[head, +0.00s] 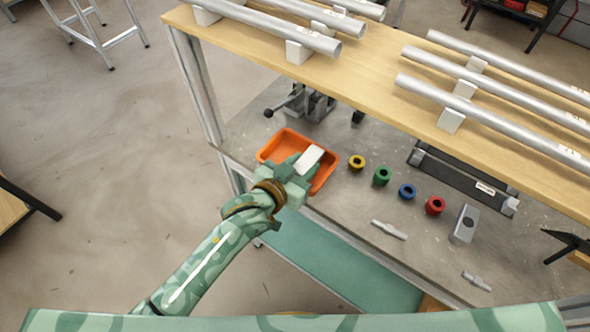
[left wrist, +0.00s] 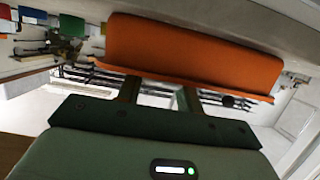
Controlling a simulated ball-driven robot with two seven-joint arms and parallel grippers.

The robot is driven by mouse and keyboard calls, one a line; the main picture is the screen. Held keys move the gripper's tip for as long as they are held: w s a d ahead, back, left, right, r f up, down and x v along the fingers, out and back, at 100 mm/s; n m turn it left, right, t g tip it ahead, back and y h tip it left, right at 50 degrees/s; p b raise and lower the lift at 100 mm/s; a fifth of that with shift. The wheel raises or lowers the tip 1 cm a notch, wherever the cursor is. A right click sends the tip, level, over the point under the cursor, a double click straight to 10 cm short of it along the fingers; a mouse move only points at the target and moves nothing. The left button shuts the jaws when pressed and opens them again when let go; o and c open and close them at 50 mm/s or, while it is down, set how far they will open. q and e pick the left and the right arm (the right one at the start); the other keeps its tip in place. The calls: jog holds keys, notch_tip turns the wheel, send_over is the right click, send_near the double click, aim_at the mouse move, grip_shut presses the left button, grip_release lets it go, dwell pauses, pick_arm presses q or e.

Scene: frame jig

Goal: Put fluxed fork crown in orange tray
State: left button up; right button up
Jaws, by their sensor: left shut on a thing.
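The orange tray (head: 275,148) lies on the grey bench top below the raised wooden shelf. My left gripper (head: 302,168) reaches over its near side from the lower left. It is shut on a pale block, which I take to be the fork crown (head: 313,158), seen over the tray. Whether the block touches the tray floor, I cannot tell. In the left wrist view the tray (left wrist: 195,52) fills the upper middle, and both fingers run up to its rim; the held part does not show clearly there. My right gripper is not in view.
Yellow, green, blue and red rings (head: 357,162) stand right of the tray. A silver block (head: 465,225) and two small metal pieces (head: 388,229) lie nearer the front edge. A dark clamp (head: 310,100) stands behind the tray. The shelf (head: 380,65) with metal tubes overhangs the back.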

pick_arm(q)
jog(key=shift+d+f, duration=0.1)
jog(key=shift+f, duration=0.45)
jog(key=shift+r, duration=0.25)
jog(key=shift+f, duration=0.1)
jog(key=o, duration=0.8)
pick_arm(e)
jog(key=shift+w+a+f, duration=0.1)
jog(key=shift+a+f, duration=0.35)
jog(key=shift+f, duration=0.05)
